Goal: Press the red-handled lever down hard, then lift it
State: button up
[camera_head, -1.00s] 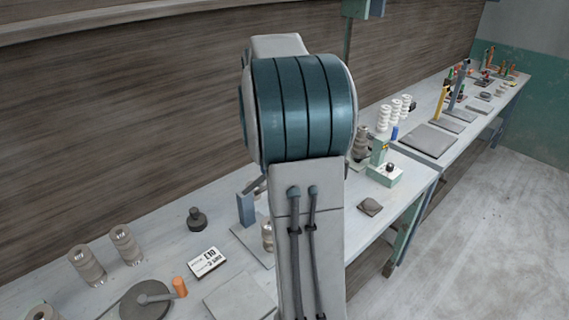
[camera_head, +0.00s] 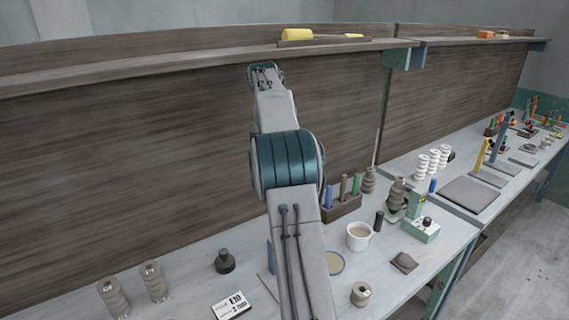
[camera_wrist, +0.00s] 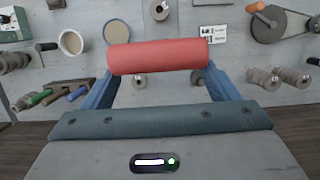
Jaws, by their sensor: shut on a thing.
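The red handle (camera_wrist: 158,56) of the lever lies crosswise in the middle of the wrist view, close to the camera. My gripper (camera_wrist: 158,72) is shut on it, with a blue finger-like bar reaching toward each end of the red cylinder. The bench top shows well beyond the handle. In the head view my arm stretches up and away, and its far end (camera_head: 265,75) is high in front of the wooden back panel. The handle and jaws do not show there. The lever's base is mostly hidden behind my arm.
A white cup (camera_head: 360,236), a tool box (camera_head: 343,207), a small spool (camera_head: 360,294) and a green device (camera_head: 421,228) stand right of my arm. A black weight (camera_head: 225,262), a label card (camera_head: 232,305) and clay spools (camera_head: 153,281) are left. A shelf (camera_head: 200,58) runs above.

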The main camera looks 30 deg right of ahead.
jog(key=shift+w+a+f, duration=0.1)
jog(key=shift+w+f, duration=0.1)
jog(key=shift+w, duration=0.35)
jog(key=shift+w+f, duration=0.2)
jog(key=shift+w, duration=0.3)
